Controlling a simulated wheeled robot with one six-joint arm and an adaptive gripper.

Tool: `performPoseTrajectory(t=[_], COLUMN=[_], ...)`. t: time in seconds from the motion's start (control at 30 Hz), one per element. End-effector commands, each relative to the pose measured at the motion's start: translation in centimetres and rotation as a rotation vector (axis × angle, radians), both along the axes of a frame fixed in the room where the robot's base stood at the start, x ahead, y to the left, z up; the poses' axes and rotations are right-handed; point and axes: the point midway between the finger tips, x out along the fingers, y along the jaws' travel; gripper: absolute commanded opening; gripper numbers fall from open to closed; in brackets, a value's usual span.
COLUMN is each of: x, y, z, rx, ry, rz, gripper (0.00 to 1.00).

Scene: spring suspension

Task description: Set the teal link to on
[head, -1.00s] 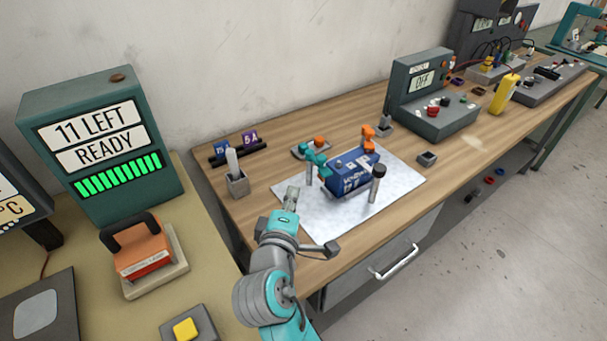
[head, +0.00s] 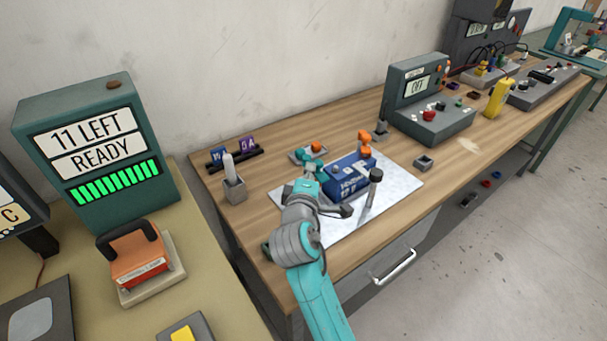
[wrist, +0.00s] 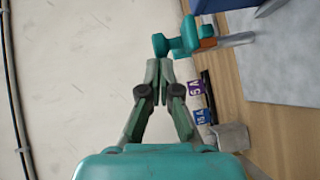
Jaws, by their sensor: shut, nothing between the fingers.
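The teal link (head: 308,163) is at the left end of the blue box (head: 347,176) on the pale mat. In the wrist view the teal link (wrist: 185,38) lies just beyond my fingertips, its rounded knob near them; I cannot tell whether they touch. My gripper (wrist: 159,66) is shut with nothing between its fingers. In the head view my wrist partly hides the fingers and the link's lower part. An orange link (head: 366,145) stands at the box's right end.
A black-topped post (head: 374,188) stands in front of the box. A grey pen cup (head: 234,190) and purple and blue tags (head: 248,152) are to the left. A green unit reading OFF (head: 430,115) stands at the back right.

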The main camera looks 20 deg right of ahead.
Motion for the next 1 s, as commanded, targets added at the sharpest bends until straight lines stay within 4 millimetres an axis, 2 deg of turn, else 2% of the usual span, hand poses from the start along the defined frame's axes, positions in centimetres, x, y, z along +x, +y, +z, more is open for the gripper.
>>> performPoseTrajectory(t=[1.0], x=[-0.19], y=[-0.81], z=[-0.01], rx=[0.002], ry=[0.0], rz=[0.086], gripper=[0.0])
